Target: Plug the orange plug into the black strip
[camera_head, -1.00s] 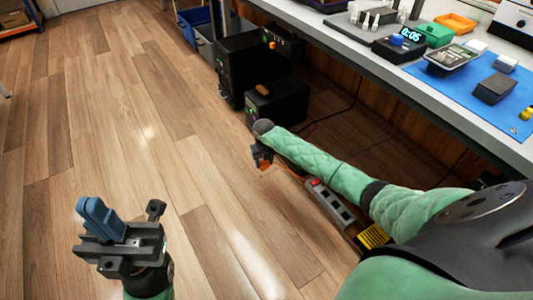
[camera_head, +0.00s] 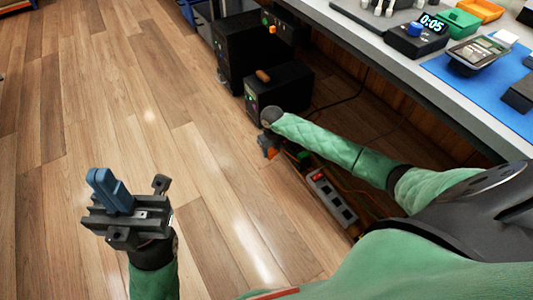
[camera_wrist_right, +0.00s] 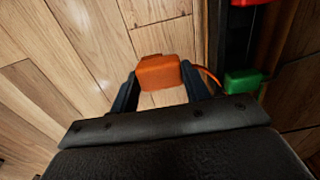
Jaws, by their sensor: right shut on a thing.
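The orange plug (camera_wrist_right: 160,72) is between the two dark fingers of my right gripper (camera_wrist_right: 158,88) in the right wrist view, with a thin orange cable leaving its right side. In the head view the right gripper (camera_head: 268,148) is low beside the desk, shut on the plug (camera_head: 272,154), which is mostly hidden.
A green block (camera_wrist_right: 243,80) sits beside a dark bar at the right of the wrist view. Black boxes (camera_head: 280,95) stand on the floor beyond the right gripper. The desk edge (camera_head: 420,88) overhangs the right side. The wooden floor at left is clear.

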